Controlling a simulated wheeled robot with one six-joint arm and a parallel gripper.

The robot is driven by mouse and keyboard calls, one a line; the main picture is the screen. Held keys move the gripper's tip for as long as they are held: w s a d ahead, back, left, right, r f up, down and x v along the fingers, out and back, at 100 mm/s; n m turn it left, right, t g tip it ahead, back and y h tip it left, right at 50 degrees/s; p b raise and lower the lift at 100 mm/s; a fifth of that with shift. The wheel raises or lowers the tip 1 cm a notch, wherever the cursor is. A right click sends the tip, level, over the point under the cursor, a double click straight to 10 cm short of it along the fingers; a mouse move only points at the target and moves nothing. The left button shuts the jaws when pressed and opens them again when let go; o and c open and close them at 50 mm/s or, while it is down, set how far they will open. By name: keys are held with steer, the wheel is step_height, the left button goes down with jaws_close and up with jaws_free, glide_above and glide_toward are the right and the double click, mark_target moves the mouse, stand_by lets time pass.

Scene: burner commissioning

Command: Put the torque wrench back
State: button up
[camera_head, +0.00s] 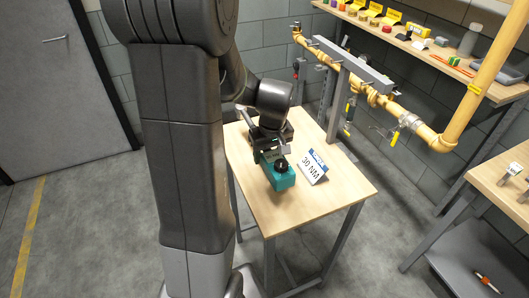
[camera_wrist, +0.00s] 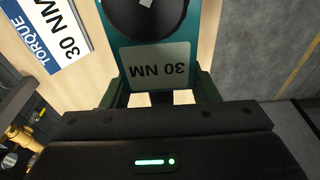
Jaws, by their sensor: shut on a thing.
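The torque wrench appears as a teal body (camera_head: 281,180) with a round black knob, over the small wooden table. In the wrist view its teal body (camera_wrist: 122,50) carries a white label reading 30 NM, upside down, below the black knob. My gripper (camera_head: 268,152) reaches down over the table and is shut on the teal body. In the wrist view my gripper (camera_wrist: 158,95) has one jaw on each side of the labelled end. The far end is cut off by the frame. I cannot tell whether the teal body touches the tabletop.
A white and blue card (camera_head: 314,168) reading 30 NM stands on the table (camera_head: 335,195), right of the teal body. Yellow gas piping (camera_head: 375,98) runs behind. A shelf (camera_head: 440,55) with small parts is at the upper right, and another bench (camera_head: 505,180) at the right edge.

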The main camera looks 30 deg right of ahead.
steer(key=shift+f+b, duration=2.1)
steer(key=shift+f, duration=1.1)
steer(key=shift+f+b, duration=0.6)
steer(key=shift+f, duration=0.05)
steer(key=o, duration=1.7)
steer(key=r, duration=0.4)
steer(key=s+r, duration=0.1)
steer(key=r, duration=0.4)
steer(key=s+r, duration=0.1)
steer(key=r, duration=0.3)
steer(key=shift+s+a+r, duration=0.1)
steer(key=shift+s+r, duration=0.1)
steer(key=shift+r, duration=0.1)
